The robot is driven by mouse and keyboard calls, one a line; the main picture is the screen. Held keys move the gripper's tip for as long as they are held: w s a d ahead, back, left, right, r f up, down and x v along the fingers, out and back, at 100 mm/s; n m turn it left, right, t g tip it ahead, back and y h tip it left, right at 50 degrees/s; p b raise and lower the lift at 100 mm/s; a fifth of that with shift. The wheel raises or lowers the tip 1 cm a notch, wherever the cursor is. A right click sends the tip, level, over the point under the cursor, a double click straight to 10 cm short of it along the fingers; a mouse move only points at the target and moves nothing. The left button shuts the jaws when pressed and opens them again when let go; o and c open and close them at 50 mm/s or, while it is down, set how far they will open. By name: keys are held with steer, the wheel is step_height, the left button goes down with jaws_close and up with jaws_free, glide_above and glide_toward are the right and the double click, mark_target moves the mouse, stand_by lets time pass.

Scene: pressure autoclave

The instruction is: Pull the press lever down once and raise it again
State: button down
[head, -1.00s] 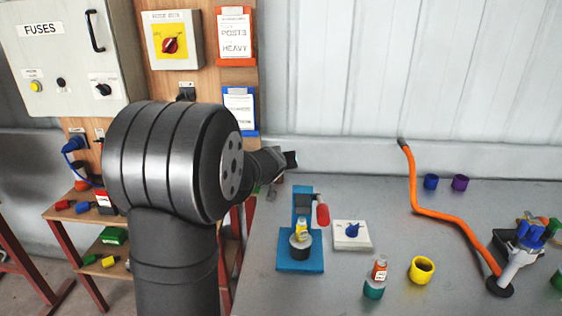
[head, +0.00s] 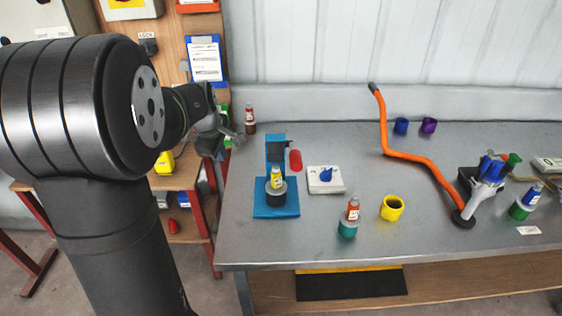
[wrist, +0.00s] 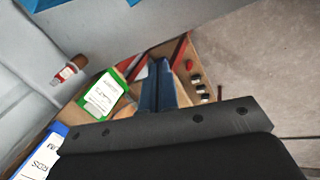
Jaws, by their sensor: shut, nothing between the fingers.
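The blue press (head: 276,150) stands on its blue base plate (head: 264,211) at the left of the bench. Its lever ends in a red grip (head: 295,160) on the right side of the press, hanging low beside the column. My gripper (head: 236,137) is left of the press, above the bench's left edge, apart from the lever. In the wrist view its fingers (wrist: 158,72) are together and empty. The lever cannot be made out there.
A bottle with a dark cap (head: 250,118) stands close behind my gripper. A white box with a blue knob (head: 326,175) is right of the press.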

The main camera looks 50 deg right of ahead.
steer(key=s+a+r+n+g+h, duration=0.1)
steer(key=s+r+n+g, duration=0.1)
steer(key=s+r+g, duration=0.3)
steer(key=s+a+r+n+g+h, duration=0.1)
steer(key=s+r+n+g, duration=0.2)
steer(key=s, duration=0.5)
steer(key=s+d+f+m, duration=0.1)
steer(key=s+d+f, duration=0.2)
steer(key=s+d, duration=0.3)
steer(key=shift+d+f+g, duration=0.2)
steer(key=shift+f+g, duration=0.15)
steer(key=shift+g, duration=0.05)
